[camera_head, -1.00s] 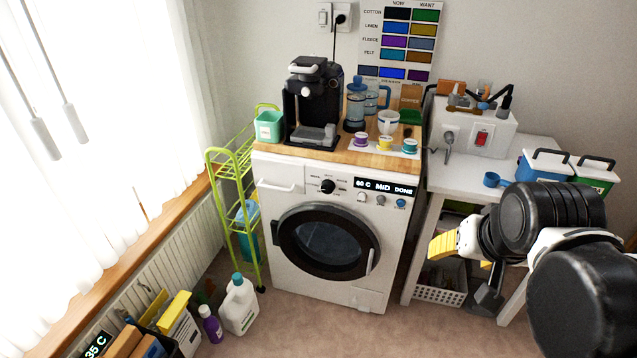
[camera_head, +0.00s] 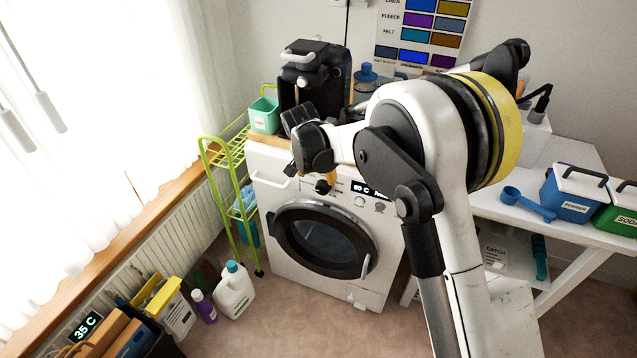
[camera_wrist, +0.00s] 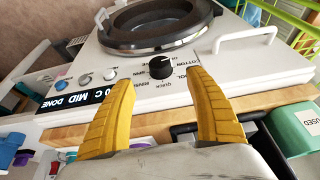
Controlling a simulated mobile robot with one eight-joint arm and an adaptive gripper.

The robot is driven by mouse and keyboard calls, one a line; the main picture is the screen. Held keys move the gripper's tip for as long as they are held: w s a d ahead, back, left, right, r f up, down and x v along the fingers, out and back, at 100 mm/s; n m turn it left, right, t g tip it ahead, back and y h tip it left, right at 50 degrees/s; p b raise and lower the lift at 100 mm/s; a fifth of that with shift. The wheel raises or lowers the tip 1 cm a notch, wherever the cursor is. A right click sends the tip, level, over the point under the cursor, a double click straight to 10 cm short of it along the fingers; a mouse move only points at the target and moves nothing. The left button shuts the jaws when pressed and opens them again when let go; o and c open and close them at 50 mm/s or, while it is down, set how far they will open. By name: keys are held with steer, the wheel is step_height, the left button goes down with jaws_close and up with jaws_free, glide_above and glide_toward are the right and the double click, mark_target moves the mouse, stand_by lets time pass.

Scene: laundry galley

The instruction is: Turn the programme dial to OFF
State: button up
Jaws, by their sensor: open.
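The programme dial (camera_wrist: 161,67) is a round black knob with a white mark on the white washing machine's panel (camera_wrist: 222,76). In the wrist view its mark points up and right, but I cannot tell exactly which label it meets. Labels around it include COTTON, SPIN and QUICK, upside down in that view. My gripper (camera_wrist: 161,79) is open and empty, its yellow fingers on either side of the dial in the picture; I see no clear contact. In the head view the dial (camera_head: 323,187) shows just below my gripper (camera_head: 331,179), whose fingers are mostly hidden.
The display (camera_wrist: 80,103) reads 60 C MID DONE, beside several small buttons. A white drawer handle (camera_wrist: 245,39) sticks out on the dial's other side. A black coffee machine (camera_head: 314,75) and green tub (camera_head: 264,115) stand on the wooden top above. Bottles stand on the floor.

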mark_target(321, 189)
steer(key=b+x, duration=0.4)
steer(key=x, duration=0.6)
steer(key=shift+f, duration=0.25)
steer(key=c, duration=1.2)
